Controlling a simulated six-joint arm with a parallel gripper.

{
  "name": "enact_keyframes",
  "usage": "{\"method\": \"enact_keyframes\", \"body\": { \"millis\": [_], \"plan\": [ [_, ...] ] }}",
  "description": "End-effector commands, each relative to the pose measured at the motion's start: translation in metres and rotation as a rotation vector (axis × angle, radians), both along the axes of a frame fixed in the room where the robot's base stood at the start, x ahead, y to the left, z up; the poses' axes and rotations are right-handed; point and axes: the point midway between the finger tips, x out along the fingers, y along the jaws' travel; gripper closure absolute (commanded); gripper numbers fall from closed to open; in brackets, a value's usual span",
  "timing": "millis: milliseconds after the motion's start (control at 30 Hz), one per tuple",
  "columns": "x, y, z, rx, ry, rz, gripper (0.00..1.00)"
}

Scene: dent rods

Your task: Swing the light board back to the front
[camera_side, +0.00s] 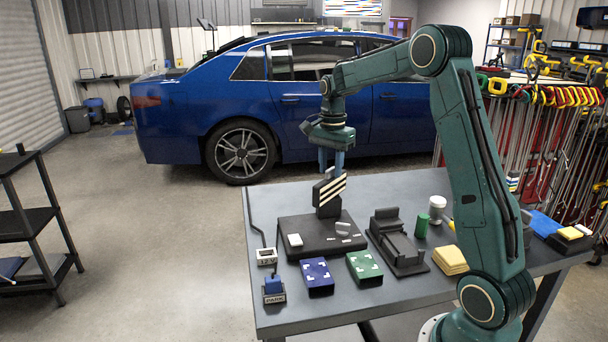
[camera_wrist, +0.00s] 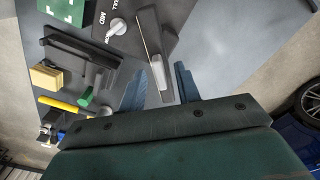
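The light board (camera_side: 329,192) is a dark panel with pale diagonal stripes, standing on a post on a black base (camera_side: 300,238) on the bench. In the wrist view it appears edge-on from above (camera_wrist: 150,38), with a light grey piece (camera_wrist: 158,72) at its near end. My gripper (camera_side: 332,170) points down just above and behind the board in the side view. In the wrist view its two blue fingers (camera_wrist: 160,88) are apart, with the grey piece in line with the gap between them. I cannot tell whether they touch it.
Blue (camera_side: 317,276) and green (camera_side: 364,267) boxes lie in front of the base. A black fixture (camera_side: 397,243), green cylinder (camera_side: 421,226), white-topped cylinder (camera_side: 437,209) and yellow blocks (camera_side: 450,260) stand to the right. The bench (camera_side: 268,205) is bare behind the base's left side.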

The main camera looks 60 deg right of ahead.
Motion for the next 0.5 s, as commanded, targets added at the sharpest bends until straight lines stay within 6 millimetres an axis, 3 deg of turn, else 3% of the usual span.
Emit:
{"method": "enact_keyframes", "body": {
  "millis": [300, 500],
  "plan": [
    [-0.0001, 0.0001, -0.0024, 0.000, 0.000, 0.000, 0.67],
    [-0.0001, 0.0001, -0.0021, 0.000, 0.000, 0.000, 1.00]
  ]
}}
